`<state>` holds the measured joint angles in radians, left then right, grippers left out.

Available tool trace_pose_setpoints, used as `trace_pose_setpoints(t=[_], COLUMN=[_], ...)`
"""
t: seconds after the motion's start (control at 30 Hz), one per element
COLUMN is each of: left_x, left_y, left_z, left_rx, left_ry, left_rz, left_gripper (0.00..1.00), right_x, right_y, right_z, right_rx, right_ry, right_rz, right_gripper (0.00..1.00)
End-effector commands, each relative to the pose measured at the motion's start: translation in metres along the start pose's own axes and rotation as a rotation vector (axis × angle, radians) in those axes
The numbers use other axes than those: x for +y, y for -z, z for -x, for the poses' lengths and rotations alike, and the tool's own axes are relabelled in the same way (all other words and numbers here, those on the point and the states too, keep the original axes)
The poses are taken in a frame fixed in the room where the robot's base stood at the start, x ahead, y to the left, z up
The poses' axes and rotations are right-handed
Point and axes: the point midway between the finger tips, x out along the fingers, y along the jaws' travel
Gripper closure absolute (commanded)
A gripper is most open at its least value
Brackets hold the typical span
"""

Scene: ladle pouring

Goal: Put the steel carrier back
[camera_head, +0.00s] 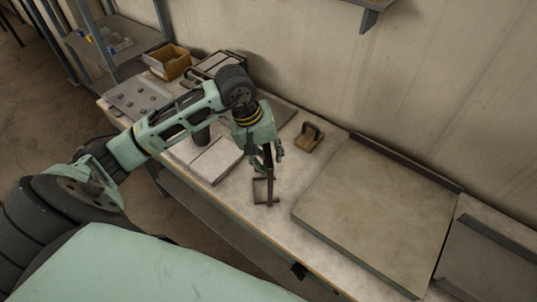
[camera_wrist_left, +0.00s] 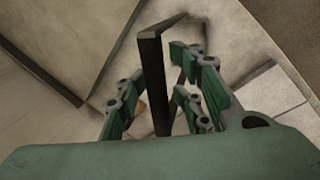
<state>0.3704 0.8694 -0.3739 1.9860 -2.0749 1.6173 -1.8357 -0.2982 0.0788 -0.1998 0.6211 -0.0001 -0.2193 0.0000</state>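The steel carrier (camera_head: 270,187) is a dark upright bar with a small square frame at its lower end. My left gripper (camera_head: 267,156) points down over the bench and is shut on the upper part of the bar. In the left wrist view the bar (camera_wrist_left: 152,70) runs between the fingers of the gripper (camera_wrist_left: 157,75), and its far end bends to the right. The frame is at or just above the bench top; I cannot tell whether it touches. My right gripper is not in view.
A large flat slab (camera_head: 375,215) lies right of the carrier. A wooden block with a handle (camera_head: 308,138) stands behind it. A wooden box (camera_head: 167,62) and holed plate (camera_head: 125,100) are farther left.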

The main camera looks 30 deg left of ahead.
Motion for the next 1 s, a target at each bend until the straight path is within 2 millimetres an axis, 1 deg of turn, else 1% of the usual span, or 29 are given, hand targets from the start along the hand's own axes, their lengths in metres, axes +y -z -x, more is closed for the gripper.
trace_pose_setpoints(t=[0.13, 0.17, 0.27, 0.5, 0.6, 0.7, 0.83, 1.0], left_x=[0.002, 0.001, 0.0, 0.0, 0.001, 0.001, 0.001, 0.001], left_y=[0.0, 0.001, 0.002, 0.002, 0.002, 0.001, 0.0, 0.0], left_z=[0.004, 0.005, 0.019, 0.074, 0.092, 0.107, 0.118, 0.123], left_rx=[-0.001, 0.002, 0.007, 0.009, 0.007, 0.004, 0.001, 0.0], left_ry=[0.0, -0.001, -0.002, -0.003, -0.003, -0.002, -0.001, 0.0], left_rz=[0.0, 0.0, -0.002, -0.002, 0.0, -0.001, 0.0, 0.001], left_gripper=[0.69, 0.69, 0.69, 0.69, 0.69, 0.69, 0.69, 0.69], right_x=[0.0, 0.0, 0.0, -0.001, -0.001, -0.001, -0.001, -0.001], right_y=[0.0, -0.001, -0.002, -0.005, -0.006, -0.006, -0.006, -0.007], right_z=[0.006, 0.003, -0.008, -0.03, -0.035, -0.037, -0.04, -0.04], right_rx=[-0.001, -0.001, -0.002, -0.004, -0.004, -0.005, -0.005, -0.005], right_ry=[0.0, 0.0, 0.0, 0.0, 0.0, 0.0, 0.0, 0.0], right_rz=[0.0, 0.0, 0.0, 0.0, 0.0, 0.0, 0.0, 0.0], right_gripper=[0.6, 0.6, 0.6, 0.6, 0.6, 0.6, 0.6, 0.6])
